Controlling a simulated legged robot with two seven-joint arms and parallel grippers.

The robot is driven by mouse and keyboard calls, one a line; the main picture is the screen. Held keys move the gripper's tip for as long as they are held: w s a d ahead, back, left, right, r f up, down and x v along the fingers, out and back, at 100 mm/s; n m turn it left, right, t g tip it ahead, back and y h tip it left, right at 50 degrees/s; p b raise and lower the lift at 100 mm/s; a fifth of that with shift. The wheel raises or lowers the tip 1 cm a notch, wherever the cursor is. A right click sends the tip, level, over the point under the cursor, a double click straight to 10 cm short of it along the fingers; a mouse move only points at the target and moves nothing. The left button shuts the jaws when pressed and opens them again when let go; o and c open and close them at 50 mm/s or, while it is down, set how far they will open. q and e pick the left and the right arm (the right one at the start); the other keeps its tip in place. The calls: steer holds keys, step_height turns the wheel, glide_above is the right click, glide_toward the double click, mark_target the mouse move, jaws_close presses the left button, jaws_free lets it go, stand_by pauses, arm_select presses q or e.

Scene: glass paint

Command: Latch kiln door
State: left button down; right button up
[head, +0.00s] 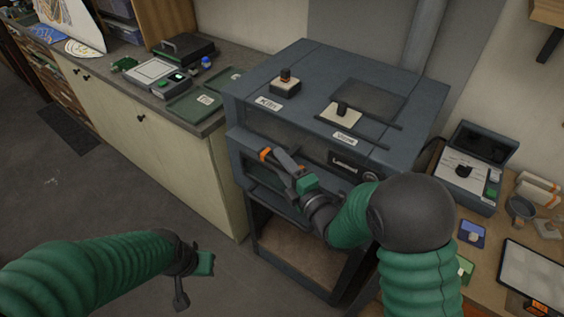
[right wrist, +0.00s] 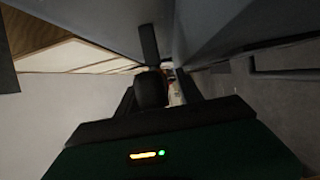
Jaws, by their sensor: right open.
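The grey kiln (head: 310,75) stands in the middle of the head view, with its door (head: 237,150) on the front. My right arm covers much of the door front. My right gripper (head: 278,158) is open at the front of the kiln, beside a small orange-marked part (head: 265,153). I cannot tell whether that part is the latch or whether the gripper touches it. In the right wrist view the fingers (right wrist: 168,88) reach along a dark panel.
A cabinet (head: 150,125) with a counter stands left of the kiln, holding green trays (head: 195,105) and a switch box (head: 155,73). A bench at the right carries a control box (head: 470,165) and small items. The floor (head: 100,200) at the left is clear.

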steer(key=shift+a, duration=0.15)
steer(key=shift+c, duration=0.4)
steer(key=shift+c, duration=1.2)
jaws_close()
steer(key=shift+f, duration=0.25)
